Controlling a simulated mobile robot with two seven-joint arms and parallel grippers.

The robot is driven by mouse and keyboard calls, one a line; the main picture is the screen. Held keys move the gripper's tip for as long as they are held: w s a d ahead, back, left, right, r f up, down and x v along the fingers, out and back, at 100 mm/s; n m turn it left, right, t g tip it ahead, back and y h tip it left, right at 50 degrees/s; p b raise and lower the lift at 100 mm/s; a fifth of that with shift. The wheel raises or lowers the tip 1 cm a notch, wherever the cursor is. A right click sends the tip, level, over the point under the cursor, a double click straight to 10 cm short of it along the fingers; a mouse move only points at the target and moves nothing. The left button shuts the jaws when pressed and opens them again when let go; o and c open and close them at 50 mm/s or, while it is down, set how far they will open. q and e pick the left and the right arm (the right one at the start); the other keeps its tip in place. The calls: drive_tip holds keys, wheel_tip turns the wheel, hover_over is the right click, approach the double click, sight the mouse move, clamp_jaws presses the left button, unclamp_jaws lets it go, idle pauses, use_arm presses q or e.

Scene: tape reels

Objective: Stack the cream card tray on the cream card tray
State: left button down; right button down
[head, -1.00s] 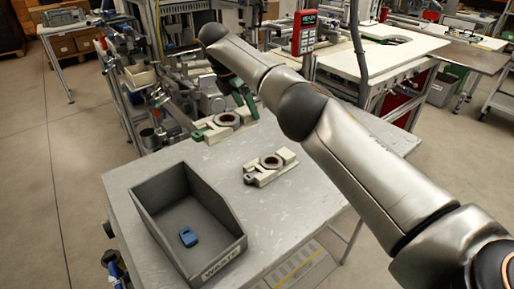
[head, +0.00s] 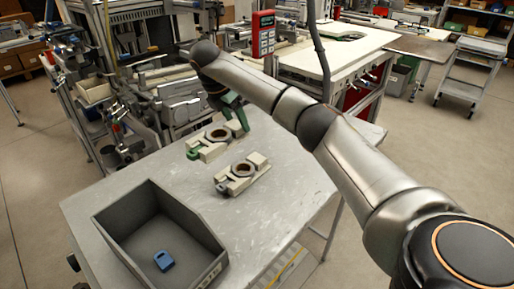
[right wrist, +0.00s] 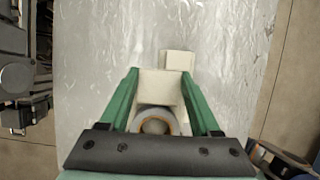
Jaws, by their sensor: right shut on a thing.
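One cream card tray (head: 217,136), with a dark round ring in its middle and a green piece at its left end, is at the far side of the grey table. My right gripper (head: 237,112) has green fingers and is shut on this tray at its far right end. In the right wrist view the fingers stand on either side of a cream block (right wrist: 160,86) of it. The other cream card tray (head: 243,174), with a ring and a grey-blue piece, lies on the table just nearer and to the right. I cannot tell how high the held tray is. My left gripper is out of view.
A dark grey waste bin (head: 207,250) stands at the near left of the table, with a blue object (head: 163,261) in it. The table (head: 300,185) is bare to the right of the trays. Machinery (head: 165,95) stands behind the table.

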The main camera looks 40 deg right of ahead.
sight(246, 137)
drive_tip(key=s+d+f, duration=0.1)
drive_tip(key=f, duration=0.1)
drive_tip(key=s+d+f, duration=0.1)
drive_tip(key=f, duration=0.1)
drive_tip(key=s+d+f, duration=0.1)
drive_tip(key=d, duration=0.1)
drive_tip(key=shift+s+f, duration=0.2)
drive_tip(key=shift+f, duration=0.2)
drive_tip(key=f, duration=0.3)
drive_tip(key=shift+s+d+f, duration=0.15)
drive_tip(key=shift+d+f, duration=0.1)
drive_tip(key=shift+f, duration=0.05)
drive_tip(key=shift+c, duration=0.5)
unclamp_jaws()
drive_tip(key=shift+a+r, duration=0.15)
drive_tip(key=shift+r, duration=0.2)
drive_tip(key=v, duration=1.1)
drive_tip(key=shift+r, duration=0.2)
